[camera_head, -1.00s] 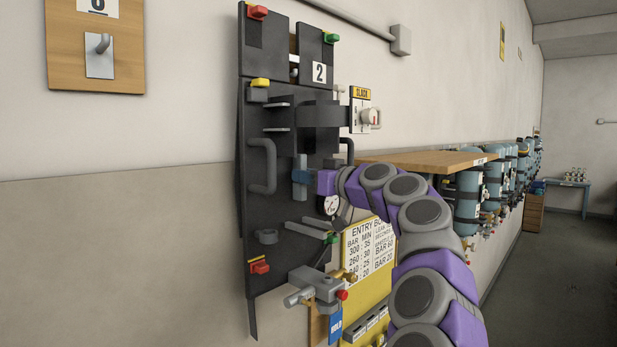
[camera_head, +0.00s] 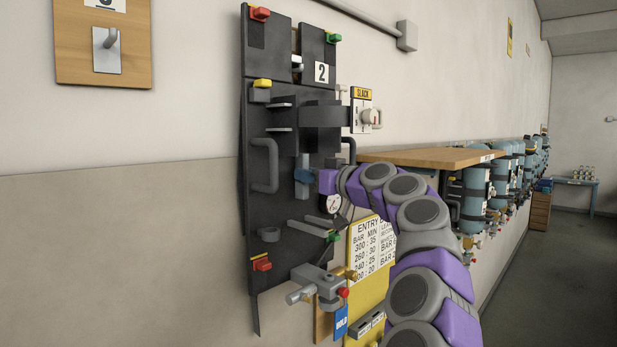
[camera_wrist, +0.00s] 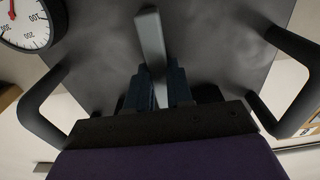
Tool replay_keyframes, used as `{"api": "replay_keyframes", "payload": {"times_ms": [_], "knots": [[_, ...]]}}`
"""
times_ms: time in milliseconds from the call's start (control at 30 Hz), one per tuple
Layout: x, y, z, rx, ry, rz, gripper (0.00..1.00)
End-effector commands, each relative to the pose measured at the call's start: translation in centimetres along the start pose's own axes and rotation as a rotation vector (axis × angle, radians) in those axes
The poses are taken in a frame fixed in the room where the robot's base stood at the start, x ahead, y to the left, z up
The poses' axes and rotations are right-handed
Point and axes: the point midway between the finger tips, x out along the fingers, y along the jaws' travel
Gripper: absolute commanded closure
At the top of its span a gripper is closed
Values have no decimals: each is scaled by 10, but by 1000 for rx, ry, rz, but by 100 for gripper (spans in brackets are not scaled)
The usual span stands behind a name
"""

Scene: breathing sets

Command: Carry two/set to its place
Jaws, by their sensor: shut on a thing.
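The black breathing set (camera_head: 285,215), a tall plate marked 2, hangs in front of my body in the head view, with side handles, red, green and yellow tabs and a gauge (camera_head: 331,203). My gripper (camera_head: 304,176) is shut on the set's grey upright bar at mid height. In the wrist view the two dark blue fingers (camera_wrist: 159,90) close around this grey bar (camera_wrist: 151,40), with black handles (camera_wrist: 298,80) on both sides and part of the gauge (camera_wrist: 27,22) at the upper left. The set's back is hidden.
A wooden board with a hook (camera_head: 105,45) is on the wall at upper left. A wooden shelf (camera_head: 430,157), a yellow entry board (camera_head: 370,265) and a row of blue cylinders (camera_head: 476,190) run along the wall at right. The floor (camera_head: 545,265) at right is clear.

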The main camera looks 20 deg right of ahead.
Motion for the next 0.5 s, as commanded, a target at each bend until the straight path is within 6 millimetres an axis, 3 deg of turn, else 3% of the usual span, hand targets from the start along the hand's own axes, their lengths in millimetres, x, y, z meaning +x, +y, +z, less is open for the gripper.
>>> {"api": "replay_keyframes", "payload": {"times_ms": [500], "knots": [[-2,0,7,-2,7,1,100]]}}
